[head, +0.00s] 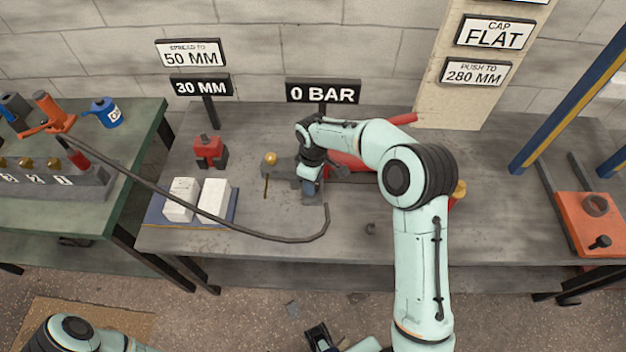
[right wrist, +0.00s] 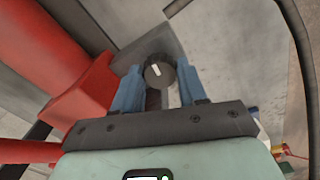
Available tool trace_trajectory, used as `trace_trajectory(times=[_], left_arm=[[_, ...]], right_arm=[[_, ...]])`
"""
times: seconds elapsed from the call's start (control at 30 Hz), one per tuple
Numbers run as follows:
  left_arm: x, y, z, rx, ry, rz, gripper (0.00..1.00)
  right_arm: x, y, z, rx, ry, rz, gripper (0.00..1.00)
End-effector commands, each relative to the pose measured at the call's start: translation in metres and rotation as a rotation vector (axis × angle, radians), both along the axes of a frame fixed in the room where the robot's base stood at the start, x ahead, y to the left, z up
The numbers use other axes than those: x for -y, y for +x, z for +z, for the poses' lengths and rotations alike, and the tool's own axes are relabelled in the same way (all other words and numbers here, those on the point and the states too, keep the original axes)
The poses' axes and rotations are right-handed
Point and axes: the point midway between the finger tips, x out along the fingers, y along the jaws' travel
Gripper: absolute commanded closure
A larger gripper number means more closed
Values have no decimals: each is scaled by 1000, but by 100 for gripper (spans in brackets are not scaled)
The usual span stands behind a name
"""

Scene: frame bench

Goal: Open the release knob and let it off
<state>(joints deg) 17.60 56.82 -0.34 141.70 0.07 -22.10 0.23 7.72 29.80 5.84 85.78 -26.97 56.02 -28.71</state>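The release knob (right wrist: 158,71) is black with a white mark and shows in the right wrist view. In the head view my right gripper hides it. My right gripper (right wrist: 157,90) has its blue fingers apart, one on each side of the knob, with narrow gaps visible; I cannot tell if either touches. In the head view the right gripper (head: 311,190) reaches down at the left end of the red pump (head: 346,163), which my arm partly covers. A dark part at the bottom edge may be my left gripper (head: 320,338); its fingers are unclear.
A "0 BAR" sign (head: 323,92) stands behind the pump. A dark hose (head: 270,237) curves across the bench front to the left bench. White blocks (head: 214,197) and a red-black item (head: 208,151) stand left. An orange unit (head: 592,222) stands right. The bench's front right is mostly clear.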

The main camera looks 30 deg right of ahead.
Motion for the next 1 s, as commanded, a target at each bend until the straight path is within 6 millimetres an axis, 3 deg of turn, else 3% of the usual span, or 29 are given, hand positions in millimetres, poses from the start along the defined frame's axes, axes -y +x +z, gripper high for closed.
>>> trace_trajectory(times=[0.03,0.07,0.47,1.0], left_arm=[[0,0,0,0,0,0,57],[0,0,0,0,0,0,57],[0,0,1,0,0,0,57],[0,5,13,6,0,0,57]], right_arm=[[0,0,0,1,0,0,41],[0,0,0,1,0,0,35],[0,0,8,1,0,-1,35],[0,1,116,5,0,0,35]])
